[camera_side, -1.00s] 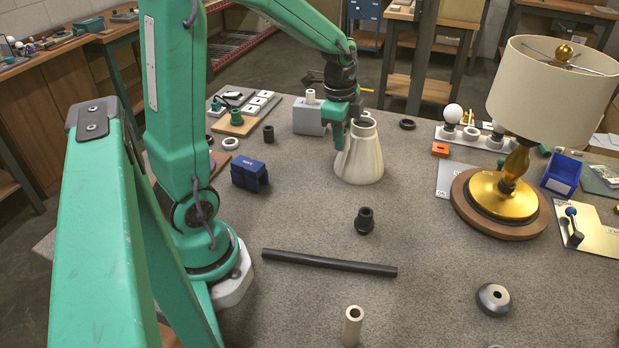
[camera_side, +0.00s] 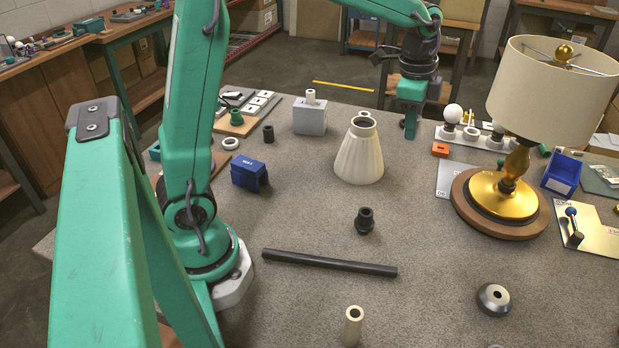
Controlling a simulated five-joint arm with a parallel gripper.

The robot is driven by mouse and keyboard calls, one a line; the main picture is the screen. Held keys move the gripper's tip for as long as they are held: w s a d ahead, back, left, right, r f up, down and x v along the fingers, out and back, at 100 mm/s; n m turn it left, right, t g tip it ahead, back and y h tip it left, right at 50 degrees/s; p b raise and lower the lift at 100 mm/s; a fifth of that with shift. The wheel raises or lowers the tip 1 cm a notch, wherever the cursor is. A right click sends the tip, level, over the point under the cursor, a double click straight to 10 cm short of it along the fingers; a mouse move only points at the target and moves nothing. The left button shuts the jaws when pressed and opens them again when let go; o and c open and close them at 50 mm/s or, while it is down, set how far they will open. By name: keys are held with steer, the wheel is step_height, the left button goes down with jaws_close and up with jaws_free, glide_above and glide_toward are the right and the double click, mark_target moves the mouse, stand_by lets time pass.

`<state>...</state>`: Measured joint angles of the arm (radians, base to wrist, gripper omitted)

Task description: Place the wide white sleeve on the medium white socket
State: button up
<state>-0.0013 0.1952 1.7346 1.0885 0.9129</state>
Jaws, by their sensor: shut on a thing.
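My gripper (camera_side: 410,130) is low at the back of the table, between the pleated cream shade and the white strip. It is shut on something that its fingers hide. I cannot make out the wide white sleeve, nor tell from the picture whether it is the held thing. The white strip (camera_side: 462,141) carries a bulb and white sockets. One white socket (camera_side: 471,133) is near its middle and another (camera_side: 497,130) is farther right. Which is the medium one is hard to tell at this size. My gripper is left of the strip, apart from the sockets.
The pleated shade (camera_side: 358,160) stands left of my gripper. A grey block (camera_side: 309,119) with a small white tube, an orange block (camera_side: 440,150) and a tall lamp (camera_side: 497,190) are around. A dark rod (camera_side: 329,263) lies in front.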

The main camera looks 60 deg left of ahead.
steer(key=w+a+f+m, duration=0.2)
steer(key=w+a+m, duration=0.2)
steer(key=a+m, duration=0.2)
steer(key=w+a+f+m+g, duration=0.1)
steer(key=w+a+m, duration=0.3)
steer(key=a, duration=0.5)
steer(key=w+a+f+m, duration=0.4)
steer(key=a+m, duration=0.3)
steer(key=a, duration=0.1)
steer(key=shift+w+m, duration=0.25)
steer(key=shift+m, duration=0.15)
steer(key=shift+f, duration=0.15)
glide_above(365, 113)
steer(key=f, duration=0.4)
steer(key=s+d+f, duration=0.1)
steer(key=f, duration=0.2)
steer(key=shift+f, duration=2.2)
jaws_close()
steer(key=o, duration=1)
jaws_free()
steer(key=shift+c, duration=0.2)
